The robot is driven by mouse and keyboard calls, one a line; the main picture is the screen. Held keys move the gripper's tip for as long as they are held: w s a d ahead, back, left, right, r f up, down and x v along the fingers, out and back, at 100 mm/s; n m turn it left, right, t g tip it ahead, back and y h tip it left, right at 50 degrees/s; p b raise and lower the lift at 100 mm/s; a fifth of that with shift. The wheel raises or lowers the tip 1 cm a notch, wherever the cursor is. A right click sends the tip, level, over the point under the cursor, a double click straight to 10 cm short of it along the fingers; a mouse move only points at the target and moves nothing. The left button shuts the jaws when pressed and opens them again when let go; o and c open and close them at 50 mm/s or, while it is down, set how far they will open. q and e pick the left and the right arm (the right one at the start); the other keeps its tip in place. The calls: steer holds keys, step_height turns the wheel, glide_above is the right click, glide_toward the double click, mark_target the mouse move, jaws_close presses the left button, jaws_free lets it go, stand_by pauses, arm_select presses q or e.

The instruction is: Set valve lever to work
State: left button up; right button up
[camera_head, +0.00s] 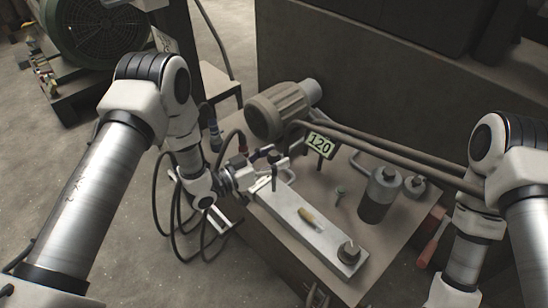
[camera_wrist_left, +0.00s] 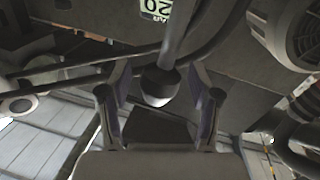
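My left gripper (camera_head: 268,165) is over the left edge of the workbench in the head view. In the left wrist view its two fingers (camera_wrist_left: 157,105) stand apart, with a grey rod ending in a dark, rounded knob (camera_wrist_left: 160,84) in the gap between them. This looks like the valve lever; I see space on both sides of the knob, and cannot tell if either finger touches it. In the head view, a small dark knob (camera_head: 275,156) shows beside the fingers, partly hidden by them. My right arm comes in at the right; its gripper is outside the picture.
A ribbed motor (camera_head: 280,110) stands behind.

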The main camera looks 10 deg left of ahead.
arm_select(q)
jaws_close()
steer(key=shift+w+d+r+g+y+p, duration=0.2)
steer(key=shift+w+d+g+y+p, duration=0.25)
steer(key=shift+p, duration=0.35)
steer(key=w+d+f+g+y+p, duration=0.2)
steer(key=w+d, duration=0.1)
steer(key=w, duration=0.2)
steer(key=shift+d+f+n+p, duration=0.15)
steer(key=shift+f+n+p, duration=0.05)
steer(key=shift+n+p, duration=0.2)
steer(key=shift+g, duration=0.25)
steer(key=shift+o, duration=0.6)
jaws_free()
steer(key=shift+w+d+f, duration=0.1)
